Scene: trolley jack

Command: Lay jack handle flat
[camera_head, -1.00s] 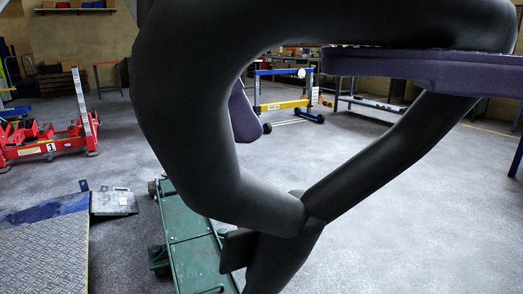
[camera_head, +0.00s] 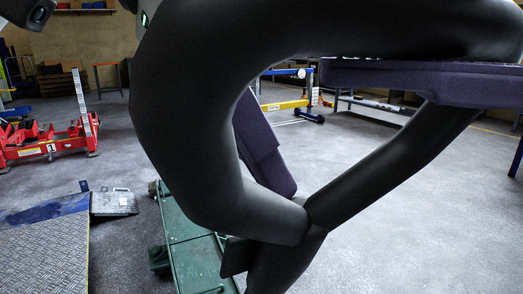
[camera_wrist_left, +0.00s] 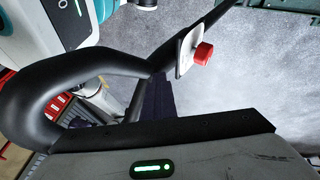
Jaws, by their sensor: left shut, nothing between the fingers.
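The jack handle (camera_head: 185,130) is a thick black loop on a stem, very close in the head view. It stands up at a tilt from the green trolley jack (camera_head: 192,245) on the floor. My left gripper (camera_head: 283,185) comes from the upper left behind the loop, and its dark purple fingers show through the opening. The fingers are shut with nothing between them; I cannot tell whether they touch the handle. In the left wrist view the handle (camera_wrist_left: 90,65) curves ahead of the gripper's body, with dark fingers (camera_wrist_left: 155,98) beyond. My right gripper is not clearly seen.
A red stand (camera_head: 45,145) and a ramp plate (camera_head: 45,250) are at left, a yellow-and-blue frame (camera_head: 285,103) behind. A red knob (camera_wrist_left: 203,54) shows in the wrist view.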

